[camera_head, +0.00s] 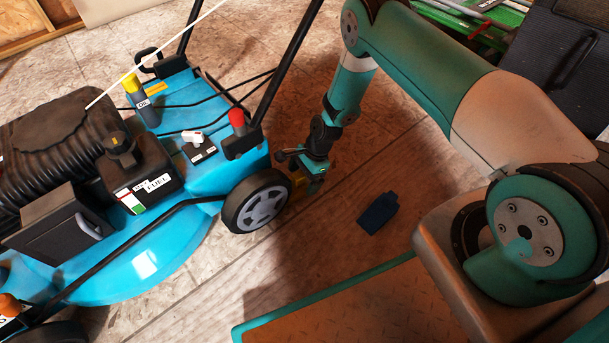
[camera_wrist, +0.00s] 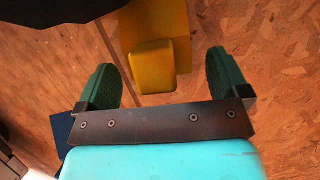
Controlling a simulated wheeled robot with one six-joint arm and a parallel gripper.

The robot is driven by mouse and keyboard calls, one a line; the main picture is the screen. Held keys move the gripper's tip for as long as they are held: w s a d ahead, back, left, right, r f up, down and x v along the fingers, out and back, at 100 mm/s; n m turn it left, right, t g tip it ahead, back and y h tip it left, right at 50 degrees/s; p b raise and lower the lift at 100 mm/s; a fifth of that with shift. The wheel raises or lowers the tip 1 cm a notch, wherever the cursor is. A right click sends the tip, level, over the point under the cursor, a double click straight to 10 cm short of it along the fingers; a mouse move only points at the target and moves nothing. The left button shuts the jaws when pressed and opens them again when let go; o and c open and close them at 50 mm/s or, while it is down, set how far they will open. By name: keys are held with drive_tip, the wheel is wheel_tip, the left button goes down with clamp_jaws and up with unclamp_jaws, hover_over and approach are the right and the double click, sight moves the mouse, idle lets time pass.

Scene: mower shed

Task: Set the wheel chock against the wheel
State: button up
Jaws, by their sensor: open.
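The yellow wheel chock (camera_head: 297,200) is on the floor beside the mower's rear wheel (camera_head: 257,201), partly hidden behind my gripper in the head view. In the wrist view the chock (camera_wrist: 157,72) shows a low block end and a taller part toward the top edge. My gripper (camera_head: 314,186) is open above the chock. In the wrist view its green fingers stand apart on either side of the chock's near end, with gaps both sides. A dark shape, probably the wheel (camera_wrist: 60,8), fills the top left. I cannot tell whether chock and wheel touch.
The blue mower (camera_head: 150,265) fills the left side, its handle bars rising near my arm. A dark blue block (camera_head: 379,213) lies on the floor right of my gripper. A green crate (camera_head: 478,25) stands at the back right. The floor between is clear.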

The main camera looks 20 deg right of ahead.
drive_tip(key=c, duration=1.1)
drive_tip(key=shift+s+a+p, duration=0.15)
drive_tip(key=shift+s+p, duration=0.2)
drive_tip(key=shift+s, duration=0.4)
drive_tip(key=o, duration=1.1)
drive_tip(key=shift+r, duration=0.15)
drive_tip(key=p+v, duration=0.9)
drive_tip(key=v, duration=0.8)
drive_tip(key=shift+r, duration=0.1)
